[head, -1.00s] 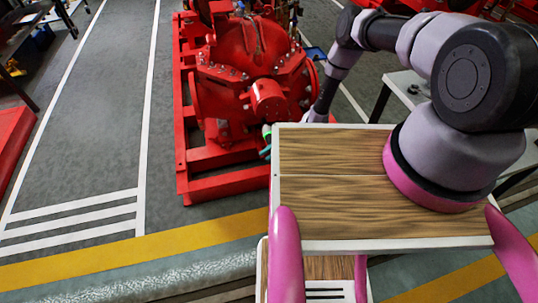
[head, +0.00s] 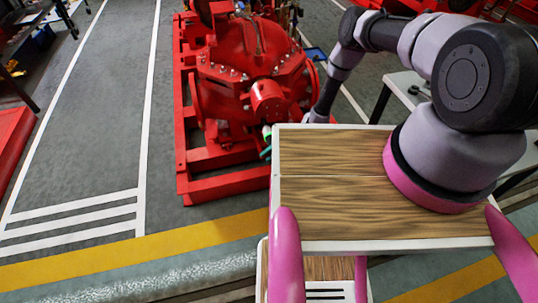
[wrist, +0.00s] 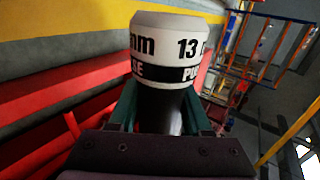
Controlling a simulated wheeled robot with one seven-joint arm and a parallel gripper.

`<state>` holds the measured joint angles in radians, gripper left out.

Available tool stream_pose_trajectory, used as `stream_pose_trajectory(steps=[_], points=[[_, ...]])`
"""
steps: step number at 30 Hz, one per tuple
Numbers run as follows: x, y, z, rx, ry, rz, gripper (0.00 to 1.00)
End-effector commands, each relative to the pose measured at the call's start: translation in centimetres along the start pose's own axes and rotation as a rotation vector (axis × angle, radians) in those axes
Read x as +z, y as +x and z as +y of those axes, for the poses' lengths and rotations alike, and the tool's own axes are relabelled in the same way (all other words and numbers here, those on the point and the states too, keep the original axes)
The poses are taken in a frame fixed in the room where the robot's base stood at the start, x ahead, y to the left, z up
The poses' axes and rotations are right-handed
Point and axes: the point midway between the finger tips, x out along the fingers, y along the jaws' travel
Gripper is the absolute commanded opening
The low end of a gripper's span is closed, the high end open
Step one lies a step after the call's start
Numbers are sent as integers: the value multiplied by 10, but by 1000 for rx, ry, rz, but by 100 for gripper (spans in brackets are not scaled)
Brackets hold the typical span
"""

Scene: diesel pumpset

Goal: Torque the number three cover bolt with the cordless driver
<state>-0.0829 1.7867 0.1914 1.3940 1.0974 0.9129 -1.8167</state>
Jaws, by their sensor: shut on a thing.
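My gripper (wrist: 162,98) is shut on a dark shaft-like body topped by a white cylinder with a black band. I take this to be the cordless driver (wrist: 178,47); "13" and "mm" are printed on it. In the head view, the teal fingers of my gripper (head: 265,152) show just past the left edge of my wooden deck, beside the lower front of the red pump (head: 255,58). A small green and white end of the driver (head: 267,133) shows there. Small grey bolts (head: 245,76) line the pump's cover flange; their numbers cannot be read.
The pump stands on a red base frame (head: 225,187). A grey table (head: 408,88) is at the right behind my arm. Open grey floor (head: 95,130) with white lines lies left of the pump, and a yellow stripe (head: 130,254) crosses in front.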

Motion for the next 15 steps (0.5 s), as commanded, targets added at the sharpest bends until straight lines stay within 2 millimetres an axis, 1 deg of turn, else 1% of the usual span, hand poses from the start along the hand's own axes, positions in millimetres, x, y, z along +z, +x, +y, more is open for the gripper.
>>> stream_pose_trajectory(steps=[15], points=[[-7,0,-1,-1,-1,1,0]])
